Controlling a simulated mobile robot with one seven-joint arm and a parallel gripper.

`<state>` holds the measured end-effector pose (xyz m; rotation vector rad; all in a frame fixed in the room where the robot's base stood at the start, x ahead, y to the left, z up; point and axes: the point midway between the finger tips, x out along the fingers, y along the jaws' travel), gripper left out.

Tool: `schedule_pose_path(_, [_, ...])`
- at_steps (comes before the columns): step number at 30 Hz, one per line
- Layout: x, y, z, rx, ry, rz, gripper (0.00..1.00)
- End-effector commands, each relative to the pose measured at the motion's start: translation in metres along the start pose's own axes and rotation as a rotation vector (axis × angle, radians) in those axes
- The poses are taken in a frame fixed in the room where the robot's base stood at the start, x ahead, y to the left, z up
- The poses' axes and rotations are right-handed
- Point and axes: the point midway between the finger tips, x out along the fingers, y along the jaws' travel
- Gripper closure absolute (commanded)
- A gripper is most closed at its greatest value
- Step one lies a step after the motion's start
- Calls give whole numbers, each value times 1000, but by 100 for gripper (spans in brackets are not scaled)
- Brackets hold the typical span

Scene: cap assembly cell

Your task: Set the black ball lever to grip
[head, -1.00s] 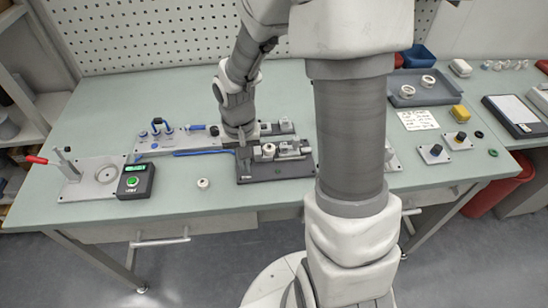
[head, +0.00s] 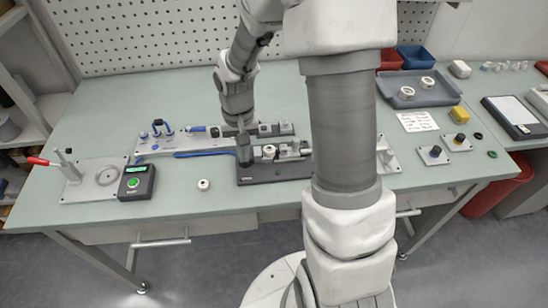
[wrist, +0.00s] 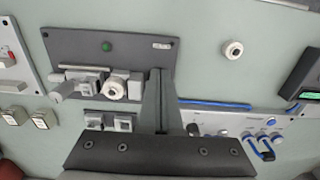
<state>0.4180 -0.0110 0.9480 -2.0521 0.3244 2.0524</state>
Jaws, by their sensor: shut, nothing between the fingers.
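The black ball lever (head: 215,131) shows as a small dark knob on the long light plate (head: 180,142) behind the dark fixture. In the wrist view the dark ball (wrist: 192,129) is just right of my fingers, partly close to the gripper body. My gripper (head: 244,158) is shut and empty, pointing down at the left end of the dark fixture, to the right of the ball and apart from it. In the wrist view the closed fingers (wrist: 158,75) stand in the middle. Any grip marking is too small to read.
The dark fixture (head: 275,174) carries a clamp and a white ring (head: 269,151). Blue knobs (head: 157,127) and a blue bar (head: 195,154) are at left. A white ring (head: 203,184) lies on the bench near a black box with a green button (head: 134,183).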

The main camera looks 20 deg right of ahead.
Motion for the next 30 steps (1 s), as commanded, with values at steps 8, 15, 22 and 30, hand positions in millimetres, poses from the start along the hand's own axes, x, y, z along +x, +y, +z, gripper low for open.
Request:
schedule_pose_path(8, [-1, 0, -4, 1, 1, 0, 100])
schedule_pose_path(15, [-2, 0, -14, 2, 1, 0, 100])
schedule_pose_path(22, [-2, 0, -14, 1, 0, 0, 100])
schedule_pose_path(30, [-1, 0, -22, 1, 1, -1, 100])
